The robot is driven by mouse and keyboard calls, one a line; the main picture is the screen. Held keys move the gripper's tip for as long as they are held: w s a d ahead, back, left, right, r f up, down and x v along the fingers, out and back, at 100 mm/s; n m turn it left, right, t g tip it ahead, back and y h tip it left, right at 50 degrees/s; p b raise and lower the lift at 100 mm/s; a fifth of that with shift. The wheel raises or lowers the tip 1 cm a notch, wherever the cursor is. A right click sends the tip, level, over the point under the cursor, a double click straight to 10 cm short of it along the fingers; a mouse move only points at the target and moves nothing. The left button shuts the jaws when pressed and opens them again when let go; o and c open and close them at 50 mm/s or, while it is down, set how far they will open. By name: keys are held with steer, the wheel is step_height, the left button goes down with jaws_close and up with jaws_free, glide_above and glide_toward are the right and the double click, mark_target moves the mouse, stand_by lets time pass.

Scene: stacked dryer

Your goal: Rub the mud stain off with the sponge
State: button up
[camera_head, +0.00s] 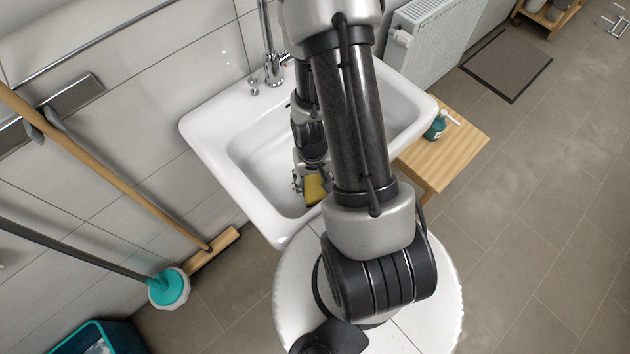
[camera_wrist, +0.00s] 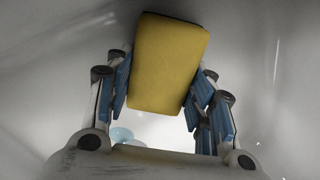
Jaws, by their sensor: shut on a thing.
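My gripper (camera_head: 308,176) is down inside the white sink basin (camera_head: 262,165), partly hidden by my arm. It is shut on a yellow sponge (camera_head: 316,190). In the wrist view the sponge (camera_wrist: 168,62) sits between the blue-padded fingers of my gripper (camera_wrist: 158,96), slightly tilted, with its far end reaching past the fingertips. The pale basin surface lies behind and around it. I cannot tell whether the sponge touches the basin. I see no clear mud stain; my arm hides much of the basin in the head view.
A chrome tap (camera_head: 272,68) stands at the sink's back rim. A wooden stool (camera_head: 447,150) with a teal bottle (camera_head: 435,127) is right of the sink. A broom (camera_head: 120,185), a mop (camera_head: 168,286) and a teal bin (camera_head: 95,338) are at the left.

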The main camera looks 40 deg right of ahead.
mark_target(291, 165)
steer(key=w+p, duration=0.1)
steer(key=w, duration=0.3)
steer(key=w+p, duration=0.2)
steer(key=w, duration=0.3)
steer(key=shift+w+a+r, duration=0.15)
steer(key=shift+w+a, duration=0.05)
steer(key=shift+w, duration=0.05)
steer(key=s+b, duration=0.3)
steer(key=s, duration=0.7)
steer(key=shift+d+b, duration=0.2)
steer(key=shift+b, duration=0.15)
step_height(291, 165, up, 8)
steer(key=p, duration=0.7)
steer(key=shift+s, duration=0.1)
steer(key=shift+f, duration=0.2)
